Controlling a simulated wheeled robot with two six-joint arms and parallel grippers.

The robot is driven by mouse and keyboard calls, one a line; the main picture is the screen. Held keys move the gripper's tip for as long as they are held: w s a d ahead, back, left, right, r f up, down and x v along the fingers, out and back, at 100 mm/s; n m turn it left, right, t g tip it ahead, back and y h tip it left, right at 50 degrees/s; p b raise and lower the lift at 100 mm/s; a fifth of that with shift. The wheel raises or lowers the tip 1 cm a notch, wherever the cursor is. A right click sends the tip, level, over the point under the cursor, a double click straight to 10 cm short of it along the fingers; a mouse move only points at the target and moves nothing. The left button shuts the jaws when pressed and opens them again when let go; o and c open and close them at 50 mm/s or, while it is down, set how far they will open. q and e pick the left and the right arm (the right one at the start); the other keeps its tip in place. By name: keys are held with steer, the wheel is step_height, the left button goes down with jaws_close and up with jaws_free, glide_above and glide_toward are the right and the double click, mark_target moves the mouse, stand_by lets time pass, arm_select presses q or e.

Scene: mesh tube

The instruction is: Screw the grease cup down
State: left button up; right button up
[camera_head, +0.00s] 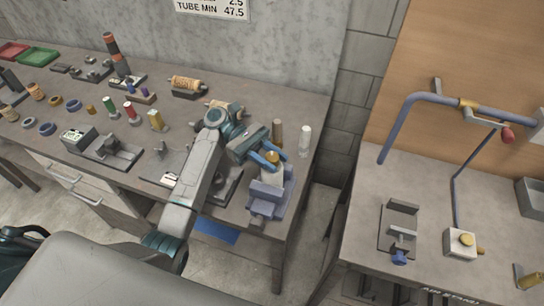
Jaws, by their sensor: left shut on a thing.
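The grease cup (272,156) shows as a small brass-coloured cap on top of a pale upright body (271,175). That body stands in a blue-grey vise (267,194) near the right end of the left bench. My left gripper (269,160) reaches in from the left with its blue fingers at the cap, shut on it. The fingers hide part of the cap, so I cannot see its thread or how it seats on the body. My right gripper is not in view.
A brown cylinder (277,132) and a white bottle (304,141) stand just behind the vise. Spools, rings and small fixtures cover the left bench (150,180). A gap separates it from the right bench (365,190), which carries a bent blue pipe (450,101).

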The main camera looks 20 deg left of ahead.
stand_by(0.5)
arm_select(q)
steer(key=o, duration=1)
steer(key=shift+c, duration=0.2)
steer(key=shift+w+a+f+b, duration=0.2)
steer(key=shift+a+f+b, duration=0.05)
steer(key=shift+a+b, duration=0.25)
steer(key=b+v, duration=0.9)
steer(key=b, duration=0.3)
steer(key=shift+w+a+r, duration=0.2)
steer(key=shift+a, duration=0.1)
